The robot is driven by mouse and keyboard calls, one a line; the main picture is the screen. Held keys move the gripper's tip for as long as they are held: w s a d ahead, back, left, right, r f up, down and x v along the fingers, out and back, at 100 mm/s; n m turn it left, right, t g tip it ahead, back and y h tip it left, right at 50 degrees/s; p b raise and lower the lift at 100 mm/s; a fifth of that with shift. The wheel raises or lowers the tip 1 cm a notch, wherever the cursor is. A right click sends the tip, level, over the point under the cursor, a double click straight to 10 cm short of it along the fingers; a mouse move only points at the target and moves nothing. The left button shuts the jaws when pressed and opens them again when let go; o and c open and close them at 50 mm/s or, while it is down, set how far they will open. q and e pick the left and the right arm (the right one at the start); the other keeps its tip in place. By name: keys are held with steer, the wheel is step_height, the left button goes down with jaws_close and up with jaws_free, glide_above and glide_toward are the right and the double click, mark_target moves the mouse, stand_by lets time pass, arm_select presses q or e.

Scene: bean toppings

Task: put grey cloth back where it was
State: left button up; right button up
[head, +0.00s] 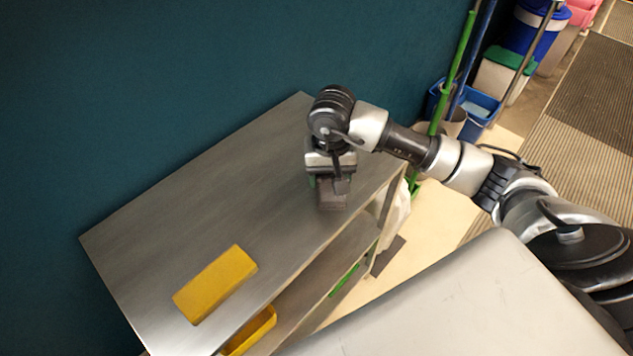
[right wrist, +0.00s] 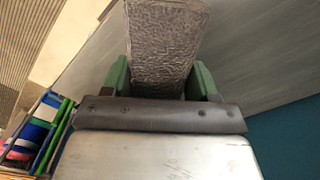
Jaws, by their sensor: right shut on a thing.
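The grey cloth (right wrist: 165,50) is a dark grey, wrinkled block held between the green fingers of my right gripper (right wrist: 165,80) in the right wrist view. In the head view the right gripper (head: 328,190) is over the right end of the steel table (head: 240,180), and the grey cloth (head: 332,200) shows just below it. The cloth is close to the table top; I cannot tell whether it touches. My left gripper is not in view.
A yellow block (head: 215,284) lies on the table's front left part. A yellow container (head: 250,332) is on the lower shelf. Buckets and bins (head: 480,105) with green and blue poles stand at the back right. The table's middle is clear.

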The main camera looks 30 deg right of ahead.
mark_target(317, 176)
steer(key=shift+w+a+f, duration=0.4)
steer(key=shift+w+f, duration=0.05)
steer(key=shift+w, duration=0.15)
steer(key=shift+w+a+f, duration=0.35)
steer(key=shift+w+f, duration=0.05)
steer(key=shift+w, duration=0.2)
step_height(317, 176, down, 3)
steer(key=shift+f+p, duration=0.15)
steer(key=shift+p, duration=0.4)
steer(key=shift+f, duration=0.35)
steer(key=shift+f, duration=0.15)
steer(key=o, duration=0.9)
